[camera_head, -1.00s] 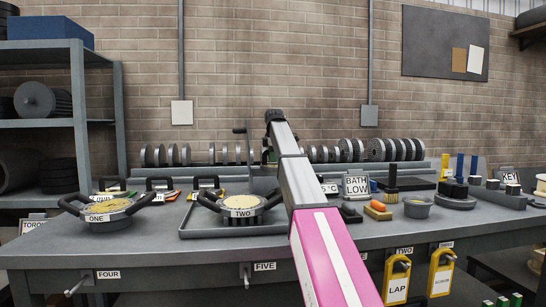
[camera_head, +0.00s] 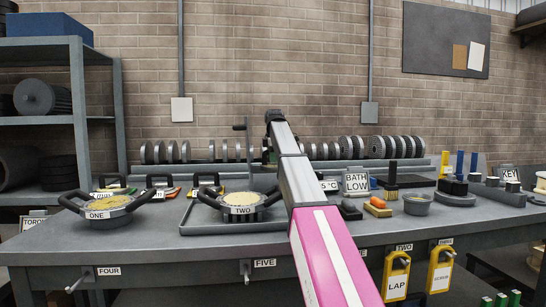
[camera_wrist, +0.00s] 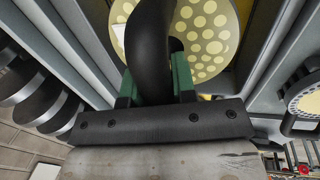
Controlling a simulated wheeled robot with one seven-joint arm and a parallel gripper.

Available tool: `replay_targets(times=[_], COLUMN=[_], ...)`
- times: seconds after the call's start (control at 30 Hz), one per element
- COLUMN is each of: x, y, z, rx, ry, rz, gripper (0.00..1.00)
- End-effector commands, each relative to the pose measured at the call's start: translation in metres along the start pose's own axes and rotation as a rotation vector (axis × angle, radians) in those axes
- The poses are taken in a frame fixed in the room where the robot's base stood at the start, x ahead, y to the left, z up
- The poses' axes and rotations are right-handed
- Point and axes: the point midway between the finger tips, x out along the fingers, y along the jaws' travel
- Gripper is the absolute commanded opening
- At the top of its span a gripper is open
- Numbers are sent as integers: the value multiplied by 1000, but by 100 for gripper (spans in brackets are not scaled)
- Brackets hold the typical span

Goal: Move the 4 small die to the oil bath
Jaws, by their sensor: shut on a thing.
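In the wrist view my gripper (camera_wrist: 155,88) has its green-sided fingers on either side of a thick black curved handle and is shut on it. Behind the handle is a round die (camera_wrist: 212,45) with pale yellow holes, partly covered by the handle and gripper; the handle seems to belong to it. A pale tag shows at its edge. The oil bath cannot be made out clearly there; a BATH LOW sign (camera_head: 357,183) stands right of my arm.
Two-handled dies ONE (camera_head: 107,205) and TWO (camera_head: 240,203) sit on the bench left of my arm, TWO in a shallow tray (camera_head: 200,228). A rack of grey discs (camera_head: 395,147) runs along the back. A brush (camera_head: 392,178) and a small bowl (camera_head: 417,205) stand to the right.

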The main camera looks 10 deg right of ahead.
Motion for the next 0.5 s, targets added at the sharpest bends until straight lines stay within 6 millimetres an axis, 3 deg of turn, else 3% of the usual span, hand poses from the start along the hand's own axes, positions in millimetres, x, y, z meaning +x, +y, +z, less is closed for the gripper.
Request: replay_targets(times=[0.5], x=[15], y=[-3], z=[0], rx=[0], ry=[0], rz=[2], gripper=[0])
